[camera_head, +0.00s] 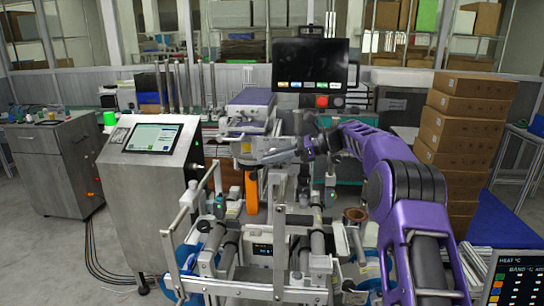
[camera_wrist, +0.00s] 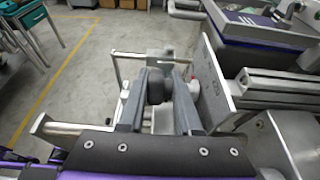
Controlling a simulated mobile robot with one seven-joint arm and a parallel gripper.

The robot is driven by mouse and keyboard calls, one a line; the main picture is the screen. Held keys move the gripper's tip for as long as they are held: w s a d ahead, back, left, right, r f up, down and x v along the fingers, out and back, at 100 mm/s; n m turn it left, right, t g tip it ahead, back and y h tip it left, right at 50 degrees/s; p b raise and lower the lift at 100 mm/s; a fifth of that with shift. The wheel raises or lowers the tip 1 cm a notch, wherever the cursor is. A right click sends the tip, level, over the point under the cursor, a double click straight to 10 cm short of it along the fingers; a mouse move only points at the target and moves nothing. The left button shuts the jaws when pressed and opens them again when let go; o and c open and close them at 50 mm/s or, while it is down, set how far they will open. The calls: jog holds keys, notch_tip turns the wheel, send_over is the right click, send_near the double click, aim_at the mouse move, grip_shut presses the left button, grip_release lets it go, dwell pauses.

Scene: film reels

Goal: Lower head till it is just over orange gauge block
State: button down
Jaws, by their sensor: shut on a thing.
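The orange gauge block (camera_head: 251,192) stands upright in the middle of the machine in the head view. A silver metal part (camera_head: 243,150) sits above its top; whether the two touch I cannot tell. Which part is the head is not certain. My gripper (camera_wrist: 157,90) is shut on a dark round knob (camera_wrist: 156,87) in the wrist view. A metal plate (camera_wrist: 212,85) stands just right of the fingers. In the head view my purple arm reaches in from the right and ends near the silver part; the knob is hard to make out there. The block is not visible in the wrist view.
A purple-topped unit (camera_head: 250,97) sits behind the silver part. A dark monitor (camera_head: 310,66) stands above. A steel cabinet with a touchscreen (camera_head: 153,138) is at left. Rollers and rails (camera_head: 270,285) fill the front. Stacked cartons (camera_head: 460,135) stand at right.

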jog(key=shift+s, duration=0.2)
jog(key=c, duration=0.9)
grip_release()
jog(key=shift+s, duration=0.1)
jog(key=shift+o, duration=0.6)
jog(key=shift+s+r, duration=0.1)
jog(key=shift+r, duration=0.05)
jog(key=shift+d, duration=0.1)
jog(key=shift+d+r, duration=0.1)
jog(key=shift+d, duration=0.2)
jog(key=v, duration=1.6)
jog(key=shift+d, duration=0.25)
jog(key=shift+r, duration=0.15)
